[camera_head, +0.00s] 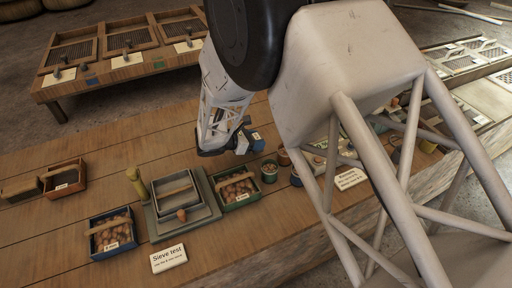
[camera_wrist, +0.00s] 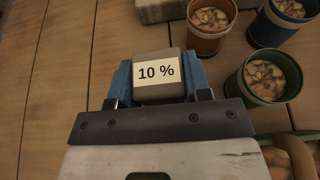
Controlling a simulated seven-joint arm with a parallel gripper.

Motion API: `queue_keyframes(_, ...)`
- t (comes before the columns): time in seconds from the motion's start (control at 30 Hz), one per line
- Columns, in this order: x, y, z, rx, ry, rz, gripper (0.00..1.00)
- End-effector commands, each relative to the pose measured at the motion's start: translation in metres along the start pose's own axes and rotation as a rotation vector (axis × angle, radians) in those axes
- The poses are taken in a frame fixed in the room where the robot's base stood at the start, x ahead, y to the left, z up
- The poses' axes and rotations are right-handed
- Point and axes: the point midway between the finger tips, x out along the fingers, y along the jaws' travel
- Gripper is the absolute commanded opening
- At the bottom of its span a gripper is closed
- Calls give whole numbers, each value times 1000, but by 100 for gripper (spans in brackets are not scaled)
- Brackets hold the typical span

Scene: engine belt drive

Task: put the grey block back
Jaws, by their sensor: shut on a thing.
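The grey block (camera_wrist: 150,92), with a white "10 %" label on its face, is between the two blue fingers of my gripper (camera_wrist: 160,82) in the wrist view. The fingers press on its left and right sides. In the head view my gripper (camera_head: 248,147) is over the wooden table (camera_head: 100,170), behind the green crate of round brown items (camera_head: 234,204) and left of the small cups. The block is small and hard to make out there. I cannot tell whether its underside touches the table.
An orange cup (camera_wrist: 208,32), a blue cup (camera_wrist: 283,22) and a green cup (camera_wrist: 264,78) stand close on the right. A sieve tray (camera_head: 160,226), a blue crate (camera_head: 112,233) and a "Sieve test" card (camera_head: 168,258) are at the front. Bare planks lie left of the block.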

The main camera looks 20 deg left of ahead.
Motion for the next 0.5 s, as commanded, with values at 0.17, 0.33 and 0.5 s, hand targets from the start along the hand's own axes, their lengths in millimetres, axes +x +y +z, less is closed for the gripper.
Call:
queue_keyframes(0.17,3,0,-7,-2,0,0,13)
queue_keyframes(0.33,10,0,-24,-2,0,0,13)
queue_keyframes(0.5,14,0,-34,-1,0,1,13)
